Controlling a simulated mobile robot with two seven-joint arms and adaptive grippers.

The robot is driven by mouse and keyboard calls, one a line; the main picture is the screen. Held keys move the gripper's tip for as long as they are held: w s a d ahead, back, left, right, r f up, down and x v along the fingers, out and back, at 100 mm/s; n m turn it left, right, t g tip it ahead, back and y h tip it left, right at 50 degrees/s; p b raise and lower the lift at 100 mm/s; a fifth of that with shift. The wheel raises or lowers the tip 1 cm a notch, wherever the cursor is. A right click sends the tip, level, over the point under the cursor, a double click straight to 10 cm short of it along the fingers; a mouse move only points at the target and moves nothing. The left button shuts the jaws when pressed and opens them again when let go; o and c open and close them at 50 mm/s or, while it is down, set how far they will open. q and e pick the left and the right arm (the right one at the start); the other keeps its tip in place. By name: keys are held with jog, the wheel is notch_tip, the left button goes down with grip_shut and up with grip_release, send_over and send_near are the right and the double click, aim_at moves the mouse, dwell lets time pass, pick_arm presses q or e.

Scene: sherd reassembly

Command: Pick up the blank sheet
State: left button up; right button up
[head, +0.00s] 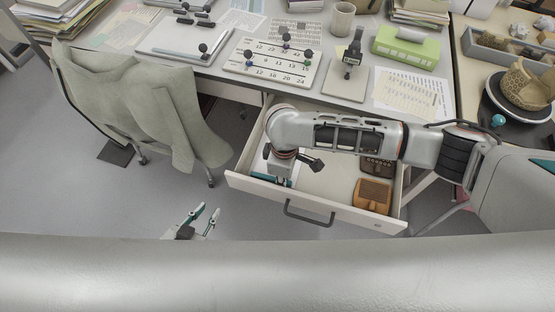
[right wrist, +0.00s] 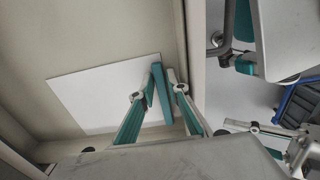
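The blank sheet (right wrist: 95,98) lies flat on the floor of the open drawer (head: 305,208) in the right wrist view. It is plain white, and its right edge runs at my fingers. My right gripper (right wrist: 163,72) is down in the drawer, its teal fingers at that edge with their tips close together. I cannot tell whether the paper is between them. In the head view my right arm covers most of this gripper and the sheet. My left gripper (head: 205,214) is open and empty, low in front of the drawer at the left.
An orange-brown box (head: 373,195) and a dark tray (head: 377,166) are in the drawer's right part. A chair with a grey-green cloth (head: 135,100) stands left of the drawer. The desk above holds a numbered board (head: 272,62), a green box (head: 405,48) and papers.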

jog(key=shift+f, duration=0.15)
grip_shut()
pick_arm(q)
jog(key=shift+w+a+r, duration=0.1)
jog(key=shift+w+r, duration=0.15)
jog(key=shift+r, duration=0.05)
